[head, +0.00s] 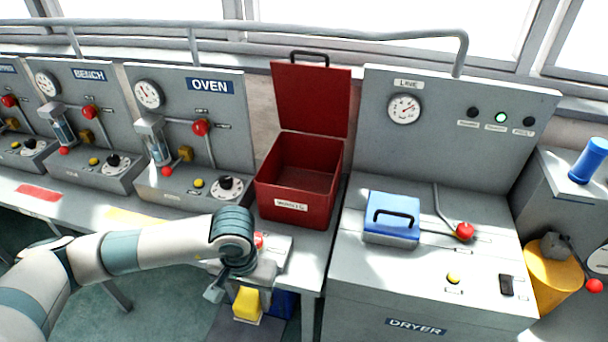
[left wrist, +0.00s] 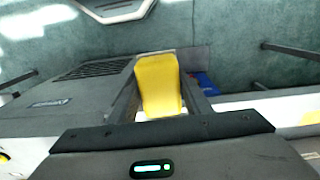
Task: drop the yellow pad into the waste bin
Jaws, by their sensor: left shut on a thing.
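The yellow pad (head: 247,306) is in my left gripper (head: 241,295), low in front of the bench edge in the head view. In the left wrist view the pad (left wrist: 160,84) sits between the two fingers, which are shut on it. The waste bin (head: 294,208) is a red open box with a "WASTE" label on its front, and its lid (head: 311,98) stands up at the back. The bin is above and to the right of the gripper in the picture, apart from the pad. My right gripper is in neither view.
A grey dryer unit (head: 395,285) with a blue lidded hatch (head: 391,218) stands right of the bin. The oven panel (head: 205,125), with gauge and red knob, stands left of it. A dark blue thing (head: 283,303) shows below the bench edge, partly hidden by the gripper.

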